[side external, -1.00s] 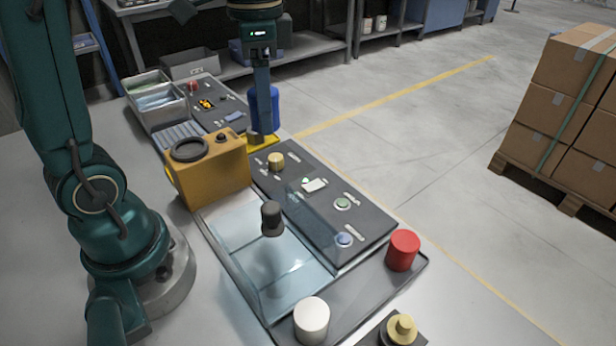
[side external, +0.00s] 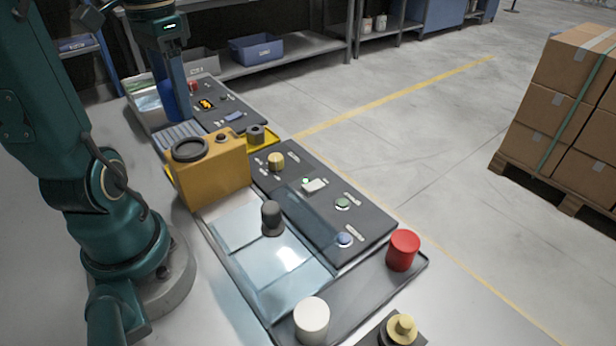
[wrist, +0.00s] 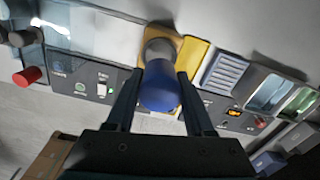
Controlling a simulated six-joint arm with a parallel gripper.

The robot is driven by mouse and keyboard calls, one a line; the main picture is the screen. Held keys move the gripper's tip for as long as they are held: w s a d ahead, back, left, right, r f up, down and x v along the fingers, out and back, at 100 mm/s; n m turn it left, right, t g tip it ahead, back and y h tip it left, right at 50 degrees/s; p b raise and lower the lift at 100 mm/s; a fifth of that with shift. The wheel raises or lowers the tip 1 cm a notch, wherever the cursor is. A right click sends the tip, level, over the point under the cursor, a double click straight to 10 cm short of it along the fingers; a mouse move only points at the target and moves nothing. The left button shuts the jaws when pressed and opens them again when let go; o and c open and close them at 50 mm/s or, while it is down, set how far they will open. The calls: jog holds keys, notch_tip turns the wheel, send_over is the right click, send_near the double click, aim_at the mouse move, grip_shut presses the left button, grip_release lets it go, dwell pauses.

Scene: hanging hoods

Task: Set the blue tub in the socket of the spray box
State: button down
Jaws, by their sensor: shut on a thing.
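The blue tub (side external: 165,104) is between the fingers of my gripper (side external: 176,108), which is shut on it and holds it up at the back left of the bench. In the wrist view the blue tub (wrist: 160,92) fills the space between the fingers (wrist: 160,88). A yellow box (side external: 226,172) with a dark round ring on top stands nearer the camera; it looks like the spray box, and the ring may be its socket. The ring's inside cannot be made out. The tub is apart from this box.
A clear hood with a dark knob (side external: 272,218) stands in front of the yellow box. A control panel (side external: 320,215) lies beside it. A white cylinder (side external: 311,320) and red cylinder (side external: 403,249) stand in front. Bins (side external: 150,110) and a grey stub (side external: 256,134) on a yellow plate are behind.

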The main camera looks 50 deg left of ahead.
jog(key=shift+f, duration=2.5)
jog(key=shift+f, duration=0.6)
jog(key=shift+c, duration=1)
grip_release()
jog(key=shift+o, duration=0.4)
jog(key=shift+o, duration=0.6)
jog(key=shift+r, duration=3.5)
